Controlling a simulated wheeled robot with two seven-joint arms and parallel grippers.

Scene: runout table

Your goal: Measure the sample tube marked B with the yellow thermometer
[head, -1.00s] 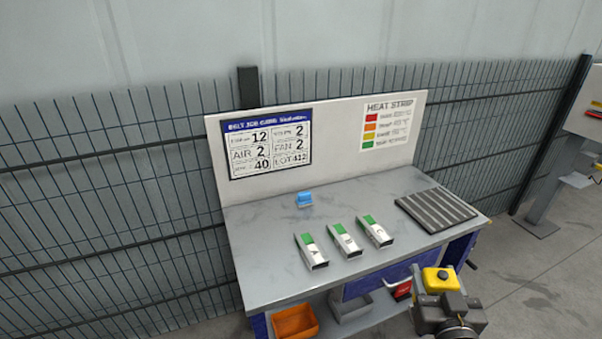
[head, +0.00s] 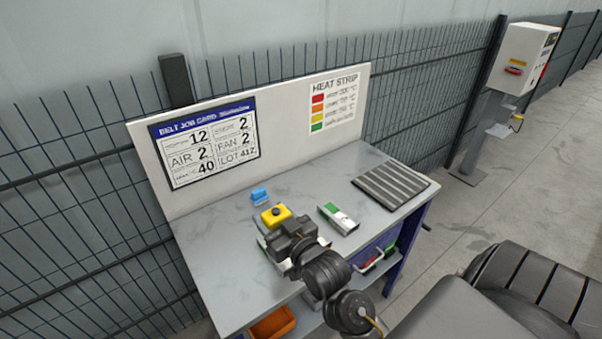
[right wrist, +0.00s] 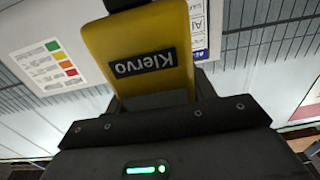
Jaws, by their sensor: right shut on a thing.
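The yellow thermometer (head: 275,215) is in my right gripper (head: 288,228), which is shut on it above the bench. The right wrist view shows its yellow body (right wrist: 140,62) with an upside-down "Klervo" label. In the head view the rightmost sample tube holder (head: 338,218), white with a green end, lies clear on the bench. The other two are mostly hidden behind my right gripper and arm, including the middle one, so the mark B cannot be read. My left gripper is not in view.
A small blue object (head: 259,195) lies near the back board. A dark ribbed mat (head: 391,185) covers the bench's right end. The back board carries a job card (head: 204,152) and a heat strip chart (head: 332,103). The bench top (head: 205,262) is bare at the left.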

